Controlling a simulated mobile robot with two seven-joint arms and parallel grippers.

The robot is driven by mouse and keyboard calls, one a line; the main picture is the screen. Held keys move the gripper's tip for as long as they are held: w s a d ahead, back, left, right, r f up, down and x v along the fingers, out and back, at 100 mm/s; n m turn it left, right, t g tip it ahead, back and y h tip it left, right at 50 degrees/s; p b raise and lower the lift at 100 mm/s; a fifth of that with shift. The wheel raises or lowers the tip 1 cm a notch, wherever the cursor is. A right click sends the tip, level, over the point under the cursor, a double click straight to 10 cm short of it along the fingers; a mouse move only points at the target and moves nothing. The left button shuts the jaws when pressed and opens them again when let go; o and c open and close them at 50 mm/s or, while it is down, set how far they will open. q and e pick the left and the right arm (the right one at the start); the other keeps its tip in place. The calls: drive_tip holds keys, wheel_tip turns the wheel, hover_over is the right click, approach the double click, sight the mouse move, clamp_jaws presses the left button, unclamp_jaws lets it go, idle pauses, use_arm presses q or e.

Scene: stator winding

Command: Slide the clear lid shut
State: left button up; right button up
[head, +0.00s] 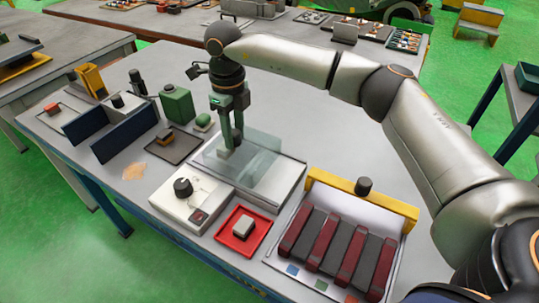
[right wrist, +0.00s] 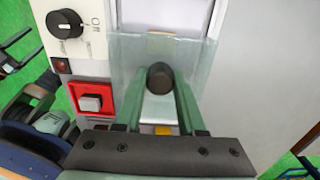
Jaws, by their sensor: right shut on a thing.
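The clear lid (head: 262,162) is a pale, see-through panel over the white, box-like base (head: 284,189) in the middle of the table. It also shows in the right wrist view (right wrist: 196,62), where a bare strip of the light surface lies beyond its far edge. My right gripper (head: 232,142) comes down on the lid's left part in the head view. In the right wrist view its green fingers (right wrist: 161,88) are shut on the lid's dark round knob (right wrist: 160,74).
A white control box with a black dial (head: 183,187) and a red tray with a grey button-like block (head: 243,225) stand in front of the base. A rack of red and black bars (head: 337,245) is at right. A green container (head: 177,104) stands behind at left.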

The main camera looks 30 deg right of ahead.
drive_tip(key=shift+w+a+f+p, duration=0.1)
drive_tip(key=shift+w+a+p, duration=0.1)
drive_tip(key=shift+w+a, duration=0.4)
drive_tip(key=shift+w+a+f+p, duration=0.1)
drive_tip(key=shift+w+a+p, duration=0.2)
drive_tip(key=shift+w, duration=0.5)
drive_tip(key=shift+w+a+f+p, duration=0.1)
drive_tip(key=shift+w+a, duration=0.4)
drive_tip(key=shift+w, duration=0.2)
drive_tip(key=o, duration=1)
drive_tip(key=shift+c, duration=0.2)
drive_tip(key=shift+r+p, duration=0.7)
drive_tip(key=shift+r, duration=0.25)
wheel_tip(320, 180, up, 4)
drive_tip(key=p, duration=0.3)
drive_tip(key=shift+w+d+r, duration=0.1)
drive_tip(key=shift+r, duration=0.15)
